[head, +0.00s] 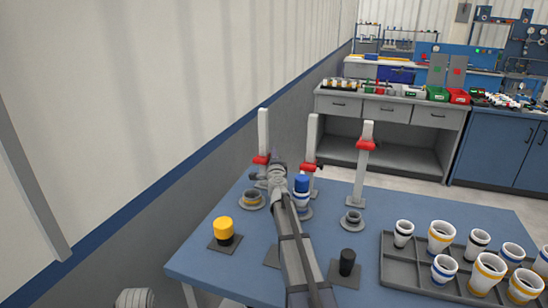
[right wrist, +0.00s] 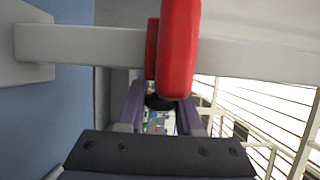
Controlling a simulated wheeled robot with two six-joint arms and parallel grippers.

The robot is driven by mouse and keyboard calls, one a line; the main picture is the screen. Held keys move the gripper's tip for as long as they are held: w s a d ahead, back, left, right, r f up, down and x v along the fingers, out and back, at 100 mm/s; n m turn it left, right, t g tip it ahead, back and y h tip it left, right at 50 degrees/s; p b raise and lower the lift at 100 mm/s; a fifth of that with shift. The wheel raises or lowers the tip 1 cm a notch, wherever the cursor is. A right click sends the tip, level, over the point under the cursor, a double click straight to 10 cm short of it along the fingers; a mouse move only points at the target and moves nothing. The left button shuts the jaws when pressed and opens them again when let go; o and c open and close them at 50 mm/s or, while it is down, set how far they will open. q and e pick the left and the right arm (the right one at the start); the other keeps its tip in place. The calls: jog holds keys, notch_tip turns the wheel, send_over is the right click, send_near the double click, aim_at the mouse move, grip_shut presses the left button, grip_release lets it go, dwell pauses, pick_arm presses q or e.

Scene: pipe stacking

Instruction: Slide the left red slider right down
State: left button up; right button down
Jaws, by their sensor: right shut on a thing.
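The left red slider (head: 261,160) sits on the left grey post (head: 263,128), about mid-height. My right gripper (head: 274,167) is at this slider, in front of the post, and partly hides it and the post's lower part. In the right wrist view the red slider (right wrist: 178,48) stands across the grey post (right wrist: 90,45), with my right gripper (right wrist: 162,108) shut on its end. The contact itself is partly hidden. The middle slider (head: 309,167) is low on its post. The right slider (head: 366,145) is high on its post. My left gripper is out of view.
On the blue table (head: 205,258) stand a yellow-topped piece (head: 223,227), a blue-topped piece (head: 301,183) close to my right arm, a black peg (head: 347,261) and a grey ring base (head: 353,217). A grey tray (head: 393,275) with several cups is at right. A wall runs along the left.

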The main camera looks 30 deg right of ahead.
aim_at(264, 160)
jog(key=shift+s+a, duration=0.15)
jog(key=shift+s, duration=0.05)
jog(key=c, duration=1)
grip_release()
jog(key=shift+f, duration=0.1)
jog(key=shift+c, duration=0.2)
jog(key=shift+o, duration=0.7)
jog(key=shift+w+f, duration=0.1)
jog(key=o, duration=0.3)
jog(key=v, duration=0.7)
jog(key=shift+s, duration=0.35)
